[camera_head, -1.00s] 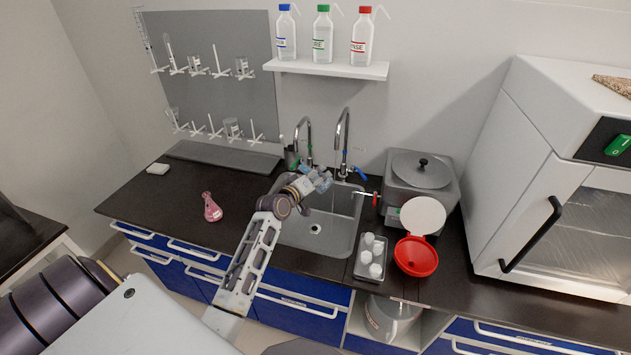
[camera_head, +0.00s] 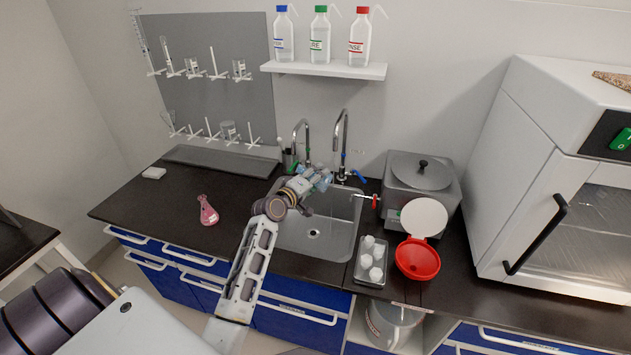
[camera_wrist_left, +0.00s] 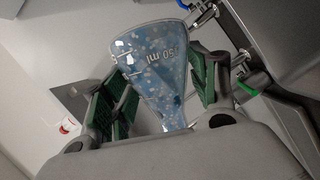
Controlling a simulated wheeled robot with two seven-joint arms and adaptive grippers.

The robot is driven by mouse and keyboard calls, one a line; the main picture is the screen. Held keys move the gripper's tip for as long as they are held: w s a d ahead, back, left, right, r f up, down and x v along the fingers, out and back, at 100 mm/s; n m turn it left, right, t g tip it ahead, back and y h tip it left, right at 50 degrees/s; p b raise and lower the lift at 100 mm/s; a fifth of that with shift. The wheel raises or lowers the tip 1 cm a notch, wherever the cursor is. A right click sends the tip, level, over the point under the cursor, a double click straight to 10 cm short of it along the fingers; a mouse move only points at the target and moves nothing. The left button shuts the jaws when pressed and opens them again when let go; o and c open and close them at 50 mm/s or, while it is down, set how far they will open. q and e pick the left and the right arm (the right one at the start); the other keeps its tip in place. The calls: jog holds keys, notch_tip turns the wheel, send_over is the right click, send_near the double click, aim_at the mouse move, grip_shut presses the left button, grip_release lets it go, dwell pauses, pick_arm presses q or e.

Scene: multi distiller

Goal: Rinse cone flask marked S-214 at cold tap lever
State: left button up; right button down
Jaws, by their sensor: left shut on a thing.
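My left gripper (camera_head: 320,181) is over the sink, below and in front of the taps. In the left wrist view its green-padded fingers (camera_wrist_left: 155,100) are shut on a clear bluish cone flask (camera_wrist_left: 160,62) with "50 ml" lettering partly readable. In the head view the flask is a small bluish shape among the fingers. No S-214 mark is readable. Two curved taps stand behind the sink (camera_head: 345,226), the right tap (camera_head: 344,140) having a blue lever (camera_head: 359,175) at its base. My right gripper is not in view.
A flask with pink-red liquid (camera_head: 208,211) stands on the left counter. Right of the sink are a tray of white-capped items (camera_head: 361,275), an open red container (camera_head: 417,261) and a grey lidded bath (camera_head: 432,180). A red lever (camera_head: 367,197) sticks out by the sink's right edge.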

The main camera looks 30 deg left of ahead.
pick_arm(q)
jog(key=shift+d+r+n+t+b, duration=0.1)
jog(key=shift+r+n+t+b, duration=0.15)
jog(key=shift+n+b, duration=0.35)
jog(key=shift+r+n+t+h+b, duration=0.2)
jog(key=shift+r+n+t, duration=0.1)
jog(key=shift+n, duration=0.35)
jog(key=shift+r+n+t+h+b, duration=0.15)
jog(key=shift+r+n+h, duration=0.1)
jog(key=shift+n, duration=0.4)
jog(key=shift+r+n+t, duration=0.3)
jog(key=shift+r+n, duration=0.05)
jog(key=shift+n, duration=0.55)
jog(key=n, duration=0.1)
jog(key=r+n+t+b, duration=0.1)
jog(key=n, duration=0.1)
jog(key=n+y, duration=0.1)
jog(key=n, duration=0.1)
jog(key=shift+a+r+t, duration=0.25)
jog(key=shift+r+t, duration=0.05)
jog(key=shift+r, duration=0.1)
jog(key=shift+s+a+r+n+t+y+b, duration=0.1)
jog(key=shift+a+r+n+t+y+b, duration=0.1)
jog(key=shift+n, duration=0.4)
jog(key=shift+a+r+n+t+y+b, duration=0.1)
jog(key=shift+r+n+b, duration=0.05)
jog(key=shift+n, duration=0.45)
